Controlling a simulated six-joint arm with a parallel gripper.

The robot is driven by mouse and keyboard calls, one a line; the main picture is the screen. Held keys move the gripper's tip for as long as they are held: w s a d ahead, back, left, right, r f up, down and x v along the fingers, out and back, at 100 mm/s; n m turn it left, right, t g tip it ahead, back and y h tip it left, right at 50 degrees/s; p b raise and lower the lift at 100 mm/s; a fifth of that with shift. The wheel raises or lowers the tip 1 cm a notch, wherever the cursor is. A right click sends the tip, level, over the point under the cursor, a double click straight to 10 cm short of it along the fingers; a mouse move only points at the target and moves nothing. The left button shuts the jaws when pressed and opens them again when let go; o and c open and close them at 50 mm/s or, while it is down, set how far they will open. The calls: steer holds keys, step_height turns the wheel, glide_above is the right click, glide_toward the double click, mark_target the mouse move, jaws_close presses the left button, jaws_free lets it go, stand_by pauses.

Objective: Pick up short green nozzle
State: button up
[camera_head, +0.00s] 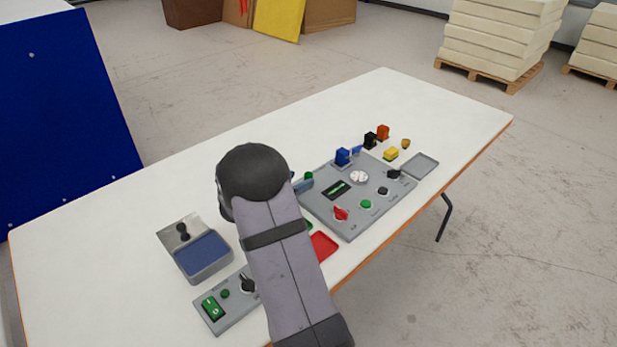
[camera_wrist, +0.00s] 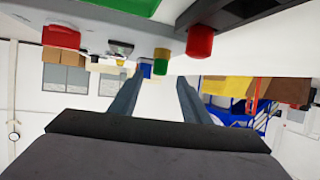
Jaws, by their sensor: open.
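A small green piece (camera_head: 308,176) shows at the far left edge of the grey control panel, just right of my arm. I cannot tell for sure that it is the short green nozzle. In the wrist view, a short green and yellow cylinder (camera_wrist: 160,62) is just beyond my fingertips, with a gap to it. My gripper (camera_wrist: 158,84) is open, with its two fingers apart and nothing between them. In the head view my arm hides most of the gripper.
The control panel (camera_head: 323,207) carries a red knob (camera_head: 341,213) and a green button (camera_head: 366,204). Blue (camera_head: 342,157), black (camera_head: 370,140) and orange (camera_head: 383,132) blocks stand behind it. A red tray (camera_head: 323,245) lies in front. The table (camera_head: 110,250) is clear at left.

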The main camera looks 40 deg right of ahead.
mark_target(307, 176)
steer(key=shift+x, duration=3.35)
steer(key=shift+c, duration=0.3)
jaws_close()
